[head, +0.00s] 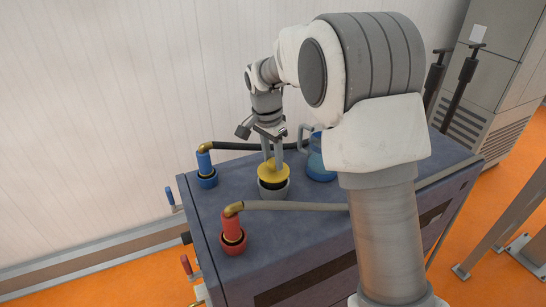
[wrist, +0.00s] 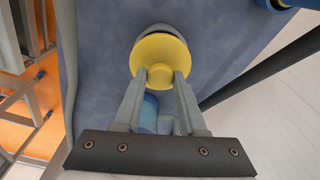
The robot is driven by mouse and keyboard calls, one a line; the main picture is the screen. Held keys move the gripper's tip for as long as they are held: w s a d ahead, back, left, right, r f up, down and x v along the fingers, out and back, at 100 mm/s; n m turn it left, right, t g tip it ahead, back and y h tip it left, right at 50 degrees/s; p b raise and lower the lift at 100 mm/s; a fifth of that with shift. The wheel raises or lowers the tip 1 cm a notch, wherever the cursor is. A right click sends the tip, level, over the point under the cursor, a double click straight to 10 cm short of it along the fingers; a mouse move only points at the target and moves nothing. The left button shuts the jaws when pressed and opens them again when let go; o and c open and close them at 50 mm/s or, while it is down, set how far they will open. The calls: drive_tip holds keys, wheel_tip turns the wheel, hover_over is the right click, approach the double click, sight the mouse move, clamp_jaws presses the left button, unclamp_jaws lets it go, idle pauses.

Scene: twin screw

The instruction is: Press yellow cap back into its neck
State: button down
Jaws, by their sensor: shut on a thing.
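The yellow cap (head: 272,170) is a round disc with a small knob, over the light grey neck (head: 274,191) on the blue-grey cabinet top. A dark band shows between the cap and the neck rim; I cannot tell how far the cap is in. My gripper (head: 273,160) points down from above, shut on the cap's knob. In the wrist view, the two fingertips of my gripper (wrist: 160,74) are on either side of the knob of the yellow cap (wrist: 160,50). The cap hides most of the neck there.
A blue fitting (head: 206,170) with a dark hose stands behind left. A red fitting (head: 232,232) with a grey hose (head: 295,206) stands in front. A blue jug (head: 318,162) stands close on the right.

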drive_tip(key=shift+f+b, duration=0.6)
drive_tip(key=shift+f, duration=0.25)
drive_tip(key=shift+f, duration=0.1)
drive_tip(key=shift+f+b, duration=0.35)
drive_tip(key=shift+f, duration=0.05)
idle(0.4)
unclamp_jaws()
idle(0.4)
drive_tip(key=shift+r, duration=0.1)
